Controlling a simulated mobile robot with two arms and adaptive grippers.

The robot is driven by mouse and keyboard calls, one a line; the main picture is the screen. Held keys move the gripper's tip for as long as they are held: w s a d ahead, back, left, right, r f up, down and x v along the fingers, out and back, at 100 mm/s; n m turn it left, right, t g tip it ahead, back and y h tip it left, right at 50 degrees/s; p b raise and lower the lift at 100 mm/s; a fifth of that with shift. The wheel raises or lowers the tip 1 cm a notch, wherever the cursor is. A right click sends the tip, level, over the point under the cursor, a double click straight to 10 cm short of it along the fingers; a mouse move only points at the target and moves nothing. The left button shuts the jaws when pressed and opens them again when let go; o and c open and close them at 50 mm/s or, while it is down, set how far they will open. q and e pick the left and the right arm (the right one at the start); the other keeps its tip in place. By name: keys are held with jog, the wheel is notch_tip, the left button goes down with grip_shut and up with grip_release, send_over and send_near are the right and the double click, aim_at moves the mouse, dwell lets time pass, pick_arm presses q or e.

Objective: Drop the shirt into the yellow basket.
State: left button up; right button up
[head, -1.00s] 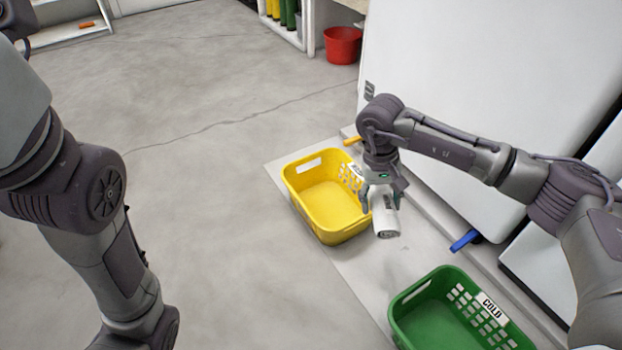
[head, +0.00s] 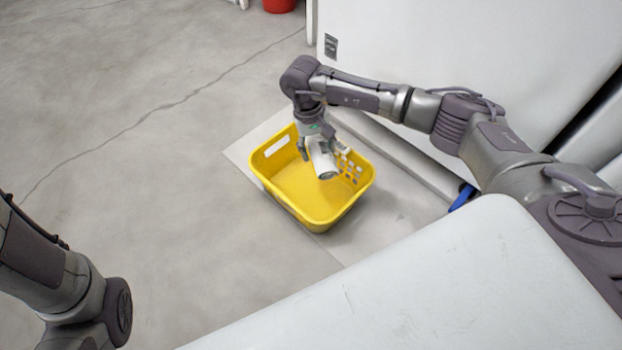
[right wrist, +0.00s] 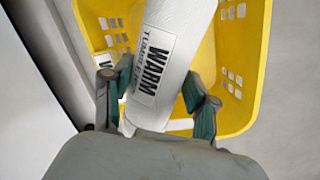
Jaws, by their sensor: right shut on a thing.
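The yellow basket (head: 275,200) stands upright on the floor in the middle of the head view; it also fills much of the right wrist view (right wrist: 238,105). My right gripper (head: 324,152) is over the basket and shut on a white, roll-shaped thing, which I take for the shirt (head: 324,165). In the right wrist view the shirt (right wrist: 178,40) is white, with dark print reading "WARM", and lies between the two fingers with the basket's inside behind it.
A large white cabinet-like body (head: 470,75) stands behind the basket. A flat white surface (head: 420,285) covers the lower right. A blue object (head: 462,197) lies right of the basket. A red bucket (head: 279,4) is at the top. Floor to the left is clear.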

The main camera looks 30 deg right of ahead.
notch_tip(320, 180, down, 4)
jog(key=b, duration=0.2)
jog(key=shift+f+b, duration=0.15)
jog(key=shift+b, duration=0.25)
jog(key=o, duration=1.4)
jog(key=shift+c, duration=0.2)
jog(key=r, duration=0.4)
jog(key=w+a+r, duration=0.1)
jog(key=r, duration=0.7)
jog(key=shift+w+a, duration=0.25)
